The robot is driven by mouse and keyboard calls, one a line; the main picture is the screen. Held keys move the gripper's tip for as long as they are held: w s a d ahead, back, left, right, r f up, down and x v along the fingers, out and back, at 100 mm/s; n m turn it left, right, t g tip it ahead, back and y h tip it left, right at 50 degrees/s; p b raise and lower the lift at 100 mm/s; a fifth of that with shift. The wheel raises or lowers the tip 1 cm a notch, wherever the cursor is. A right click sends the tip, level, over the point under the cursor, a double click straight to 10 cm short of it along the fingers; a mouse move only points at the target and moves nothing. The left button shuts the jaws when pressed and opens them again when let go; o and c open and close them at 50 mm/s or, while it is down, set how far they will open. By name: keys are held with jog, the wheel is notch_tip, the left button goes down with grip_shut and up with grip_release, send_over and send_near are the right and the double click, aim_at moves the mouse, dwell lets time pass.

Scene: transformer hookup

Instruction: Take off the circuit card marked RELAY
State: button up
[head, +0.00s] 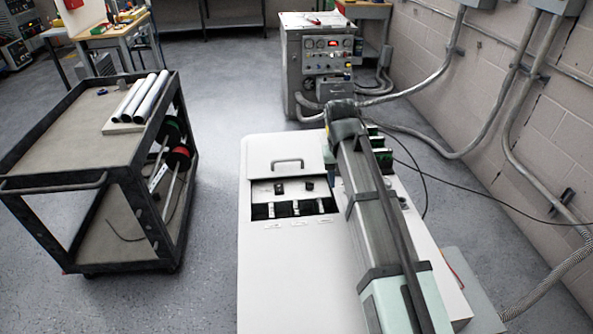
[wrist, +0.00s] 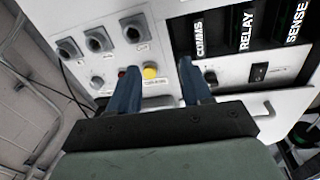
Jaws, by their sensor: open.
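The RELAY card (wrist: 246,30) shows in the wrist view at the upper right as a dark face with white lettering. It sits in a row between the COMMS card (wrist: 199,36) and the SENSE card (wrist: 296,22). My gripper (wrist: 158,70) is open, with two blue fingers apart and nothing seen between them. It is lower left of the RELAY card and in front of the white panel (wrist: 170,30); whether it touches the panel I cannot tell. In the head view my arm hides the gripper, and I cannot make out the RELAY card.
A pale handle (wrist: 275,108) juts out below the cards. In the head view, a white cabinet (head: 290,270) stands under my arm, with a cart (head: 60,140) to its left.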

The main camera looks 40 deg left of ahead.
notch_tip(320, 180, up, 2)
jog(key=r+g, duration=0.1)
send_over(296, 208)
jog(key=shift+n+y, duration=0.3)
jog(key=shift+n, duration=0.1)
notch_tip(296, 208, down, 14)
jog(key=shift+f, duration=0.1)
grip_shut()
dwell(0.6)
